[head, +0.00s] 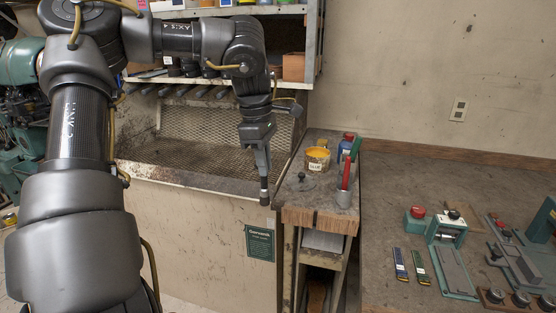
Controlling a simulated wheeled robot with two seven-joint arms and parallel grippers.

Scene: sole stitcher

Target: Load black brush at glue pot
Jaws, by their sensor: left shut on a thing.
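My left gripper (262,172) is pointing down and shut on the black brush (264,190). Only a short dark end of the brush shows below the fingers; the rest is hidden by the gripper. The brush hangs left of the wooden bench end, in front of the mesh-backed booth. The glue pot (317,163), a small labelled tub open at the top with yellow-orange glue, stands on the bench to the right of the gripper, apart from it. My right gripper is out of view.
Green clamps and tools (447,230) occupy the right table.

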